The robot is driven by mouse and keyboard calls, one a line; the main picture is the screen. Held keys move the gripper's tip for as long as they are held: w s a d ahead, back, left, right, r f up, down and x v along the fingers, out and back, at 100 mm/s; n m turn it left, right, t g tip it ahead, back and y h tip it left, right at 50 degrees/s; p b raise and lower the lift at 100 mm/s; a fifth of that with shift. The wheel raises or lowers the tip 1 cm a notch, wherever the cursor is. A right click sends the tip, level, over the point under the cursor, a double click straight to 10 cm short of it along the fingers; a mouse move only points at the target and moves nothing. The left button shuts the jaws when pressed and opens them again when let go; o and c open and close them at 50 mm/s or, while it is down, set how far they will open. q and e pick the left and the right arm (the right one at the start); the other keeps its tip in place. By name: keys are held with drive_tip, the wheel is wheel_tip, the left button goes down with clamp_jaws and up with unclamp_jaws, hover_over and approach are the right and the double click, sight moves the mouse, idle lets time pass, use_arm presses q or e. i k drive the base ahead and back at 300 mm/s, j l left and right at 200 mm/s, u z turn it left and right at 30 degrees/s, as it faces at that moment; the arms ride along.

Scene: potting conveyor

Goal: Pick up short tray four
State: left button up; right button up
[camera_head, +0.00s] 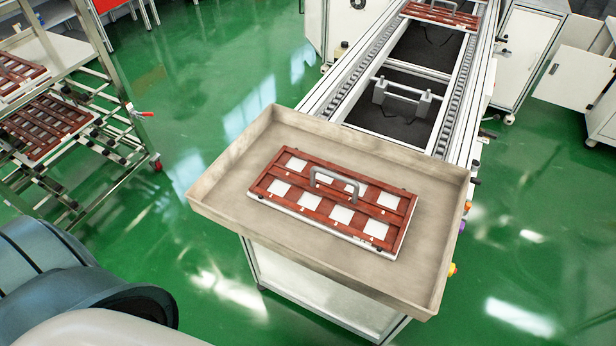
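A short tray (385,229) with a reddish-brown frame, white squares and a grey arched handle lies flat in a shallow beige bin at the conveyor's near end. No number is readable on it, so I cannot tell whether it is tray four. Similar reddish-brown trays lie on the rack at left, and another (440,14) sits far up the conveyor. Neither of my grippers shows in the view. Only rounded grey-blue and white parts of my body show at the lower left, apart from the bin.
The beige bin (226,211) has raised walls around the tray. The conveyor (358,115) runs away behind it. A metal rack (112,90) stands at left, and white cabinets (528,50) stand at right. Green floor is open between rack and bin.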

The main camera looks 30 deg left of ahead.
sight(370, 214)
drive_tip(key=j, duration=0.75)
drive_tip(key=i+j, duration=0.1)
drive_tip(key=j, duration=0.65)
